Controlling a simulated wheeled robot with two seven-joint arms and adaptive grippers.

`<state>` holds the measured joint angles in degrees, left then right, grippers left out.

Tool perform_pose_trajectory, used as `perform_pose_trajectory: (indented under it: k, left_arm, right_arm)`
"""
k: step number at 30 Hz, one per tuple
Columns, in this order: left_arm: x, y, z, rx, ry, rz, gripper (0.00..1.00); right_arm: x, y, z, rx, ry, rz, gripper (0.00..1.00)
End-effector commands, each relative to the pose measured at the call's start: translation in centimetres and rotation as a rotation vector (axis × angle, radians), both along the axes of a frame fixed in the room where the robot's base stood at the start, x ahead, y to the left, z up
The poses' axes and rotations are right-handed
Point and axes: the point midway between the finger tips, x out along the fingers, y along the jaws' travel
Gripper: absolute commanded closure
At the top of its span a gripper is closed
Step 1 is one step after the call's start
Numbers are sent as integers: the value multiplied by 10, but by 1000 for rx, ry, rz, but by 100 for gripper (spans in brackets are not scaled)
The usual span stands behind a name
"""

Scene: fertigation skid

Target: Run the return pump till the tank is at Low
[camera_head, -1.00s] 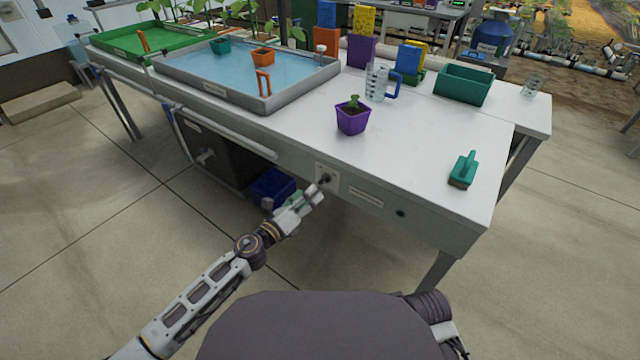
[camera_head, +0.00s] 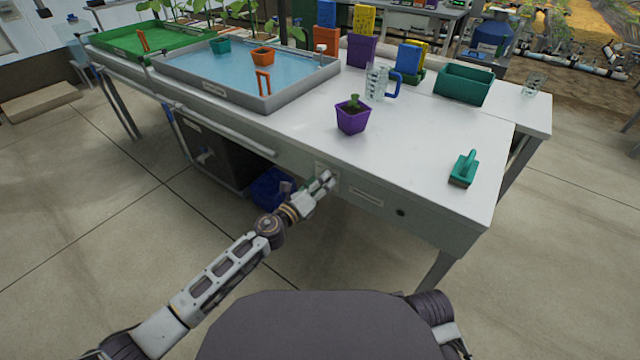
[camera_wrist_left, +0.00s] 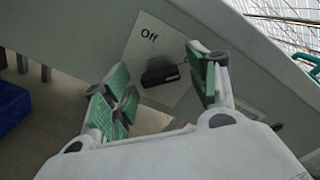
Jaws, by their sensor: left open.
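A black switch knob (camera_wrist_left: 160,72) sits on a pale plate (camera_wrist_left: 150,45) marked "Off" on the bench's front panel. My left gripper (camera_wrist_left: 162,82) is open, with one green-padded finger on each side of the knob. I cannot tell whether the pads touch it. In the head view the left gripper (camera_head: 327,180) is at the panel and hides the knob. A dark tank-like box (camera_head: 222,158) stands under the bench; its level cannot be read. A grey tray (camera_head: 270,103) of blue water is on the bench. My right gripper is out of view.
The floor in front is clear.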

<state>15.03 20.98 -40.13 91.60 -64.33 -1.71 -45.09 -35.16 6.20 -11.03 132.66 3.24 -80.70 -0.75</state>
Motion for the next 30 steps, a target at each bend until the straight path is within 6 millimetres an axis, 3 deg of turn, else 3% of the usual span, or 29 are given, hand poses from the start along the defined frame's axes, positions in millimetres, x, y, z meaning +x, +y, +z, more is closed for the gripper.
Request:
perform_pose_trajectory:
  k: [9, 20, 30]
  left_arm:
    - [1, 0, 0, 0, 0, 0, 42]
    - [0, 0, 0, 1, 1, 0, 87]
    - [0, 0, 0, -31, 24, 0, 87]
  right_arm:
    - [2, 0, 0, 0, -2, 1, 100]
    - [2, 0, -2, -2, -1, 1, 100]
    - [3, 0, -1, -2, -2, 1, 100]
